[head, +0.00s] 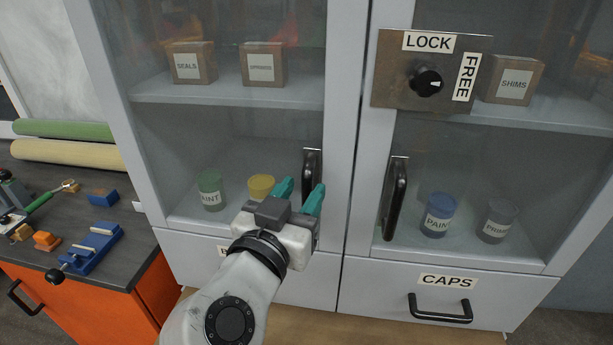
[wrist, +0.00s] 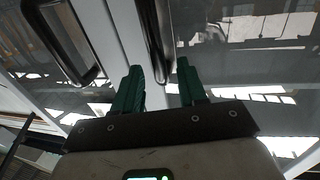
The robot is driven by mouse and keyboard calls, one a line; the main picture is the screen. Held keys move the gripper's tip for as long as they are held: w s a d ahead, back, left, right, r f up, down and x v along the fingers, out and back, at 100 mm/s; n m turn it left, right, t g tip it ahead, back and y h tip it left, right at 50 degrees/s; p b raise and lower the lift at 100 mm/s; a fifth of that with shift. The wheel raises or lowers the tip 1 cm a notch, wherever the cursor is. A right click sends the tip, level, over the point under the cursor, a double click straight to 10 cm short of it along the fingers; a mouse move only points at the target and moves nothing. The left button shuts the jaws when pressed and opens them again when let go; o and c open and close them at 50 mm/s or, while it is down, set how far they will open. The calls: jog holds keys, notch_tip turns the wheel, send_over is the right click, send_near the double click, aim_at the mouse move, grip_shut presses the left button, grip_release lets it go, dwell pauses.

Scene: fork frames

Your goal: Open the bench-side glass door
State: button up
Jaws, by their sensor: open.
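The left glass door (head: 235,125), on the bench side of the cabinet, looks closed. Its black upright handle (head: 311,165) is near its right edge. My gripper (head: 300,192), with teal fingers, is open in front of the handle's lower part; the right finger overlaps it in the picture. In the wrist view, a dark handle (wrist: 153,35) runs down to the gap between my spread fingers (wrist: 160,85); I cannot tell whether they touch it. A lock plate (head: 395,85) on the right door has a black knob (head: 426,82) whose white mark points right towards FREE.
The right glass door has its own black handle (head: 394,200), close to the first. Below are drawers, one labelled CAPS (head: 447,282) with a protruding pull (head: 440,312). A workbench (head: 100,245) with tools and rolls stands at left. Jars and boxes sit behind the glass.

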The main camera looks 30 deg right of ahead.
aim_at(305, 188)
jog(key=shift+x, duration=1.5)
grip_shut()
